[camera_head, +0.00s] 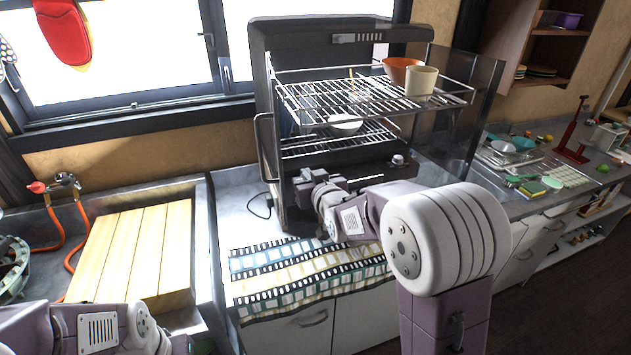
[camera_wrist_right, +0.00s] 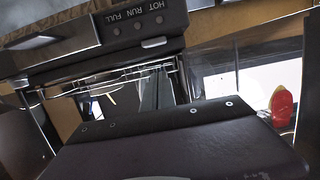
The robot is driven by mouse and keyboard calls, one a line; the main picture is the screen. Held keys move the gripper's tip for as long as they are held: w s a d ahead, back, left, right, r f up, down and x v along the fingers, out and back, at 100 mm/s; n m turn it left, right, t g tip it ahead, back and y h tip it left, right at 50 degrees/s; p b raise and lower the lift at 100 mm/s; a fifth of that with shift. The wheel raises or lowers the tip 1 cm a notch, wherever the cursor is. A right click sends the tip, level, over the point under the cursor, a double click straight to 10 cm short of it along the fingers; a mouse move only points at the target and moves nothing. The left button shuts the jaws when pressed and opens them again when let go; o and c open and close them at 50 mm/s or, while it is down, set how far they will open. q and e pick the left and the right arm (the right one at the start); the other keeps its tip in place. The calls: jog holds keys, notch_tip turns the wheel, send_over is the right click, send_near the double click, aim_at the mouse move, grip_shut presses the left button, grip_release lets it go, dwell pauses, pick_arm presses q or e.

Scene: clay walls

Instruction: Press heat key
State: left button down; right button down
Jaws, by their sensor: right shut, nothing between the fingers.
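The dish-drying machine (camera_head: 345,165) stands open on the counter, with a dark front panel low down. In the right wrist view, its panel (camera_wrist_right: 90,50) appears upside down, with HOT, RUN and FULL lettering beside small round spots. A pale key (camera_wrist_right: 153,42) sits near the panel edge; I cannot read a heat label on it. My right gripper (camera_head: 308,186) is at the panel's left part in the head view, shut and empty. Its fingers also show in the wrist view (camera_wrist_right: 165,92); contact with a key cannot be told. My left arm enters at lower left; its gripper is out of view.
Wire racks (camera_head: 375,97) hold an orange bowl (camera_head: 401,70), a cream cup (camera_head: 421,80) and a white bowl (camera_head: 345,124). A patterned mat (camera_head: 310,275) lies before the machine. A slatted wooden board (camera_head: 135,250) covers part of the sink. A knob (camera_head: 398,160) sits at the panel's right.

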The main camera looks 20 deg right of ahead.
jog(key=v, duration=0.6)
jog(key=shift+w, duration=0.1)
jog(key=s+f+g+p, duration=0.1)
jog(key=s+f+g, duration=0.6)
jog(key=s, duration=0.5)
jog(key=s+f+g+p, duration=0.2)
jog(key=s+f+g, duration=0.5)
jog(key=s+f, duration=0.5)
jog(key=shift+m, duration=0.3)
